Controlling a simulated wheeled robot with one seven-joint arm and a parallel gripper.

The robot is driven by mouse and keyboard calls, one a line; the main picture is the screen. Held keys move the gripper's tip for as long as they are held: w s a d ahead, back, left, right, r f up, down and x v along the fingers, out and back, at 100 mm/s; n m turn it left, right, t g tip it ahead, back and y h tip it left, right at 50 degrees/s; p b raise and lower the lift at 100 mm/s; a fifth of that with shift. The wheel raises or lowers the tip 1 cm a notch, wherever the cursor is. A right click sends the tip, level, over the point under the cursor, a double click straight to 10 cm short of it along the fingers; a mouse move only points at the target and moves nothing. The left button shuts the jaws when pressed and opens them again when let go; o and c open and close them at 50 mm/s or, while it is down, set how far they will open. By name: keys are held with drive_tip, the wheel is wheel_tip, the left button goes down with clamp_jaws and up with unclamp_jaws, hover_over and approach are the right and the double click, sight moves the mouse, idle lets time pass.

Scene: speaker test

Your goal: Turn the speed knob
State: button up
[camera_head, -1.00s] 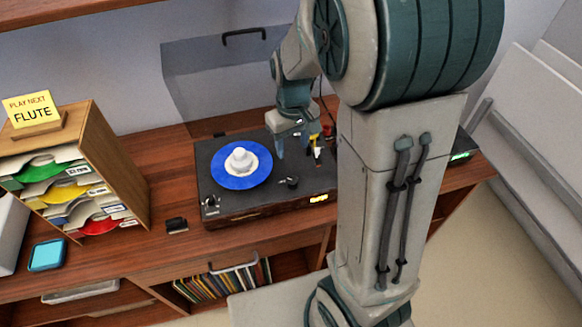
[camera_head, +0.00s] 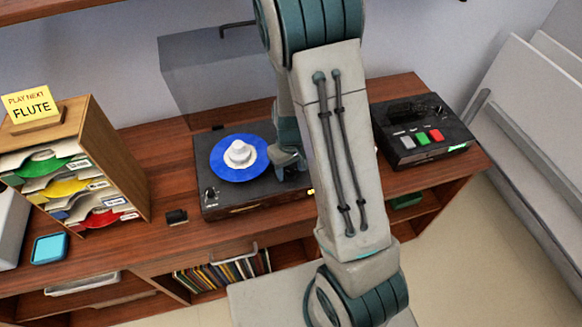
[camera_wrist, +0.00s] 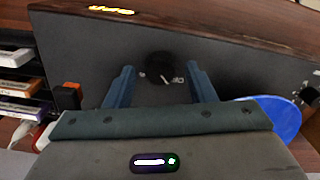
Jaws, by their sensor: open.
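The turntable (camera_head: 215,205) has a dark deck with a blue record (camera_head: 222,168) and a white piece at its centre. In the wrist view, the black speed knob (camera_wrist: 160,68) has a pale pointer and small marks at its sides. My gripper (camera_wrist: 162,75) is open, with one finger on each side of the knob and visible gaps between. Whether the fingertips are down at knob height is hard to tell. In the head view, my gripper (camera_head: 290,162) is low over the deck right of the record, and my arm hides the knob.
A lit yellow display (camera_wrist: 110,10) is on the turntable's front edge. A black box with grey, green and red buttons (camera_head: 422,138) stands right. A sleeve rack (camera_head: 120,165) stands left.

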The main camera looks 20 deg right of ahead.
drive_tip(key=shift+f, duration=0.2)
drive_tip(key=c, duration=1)
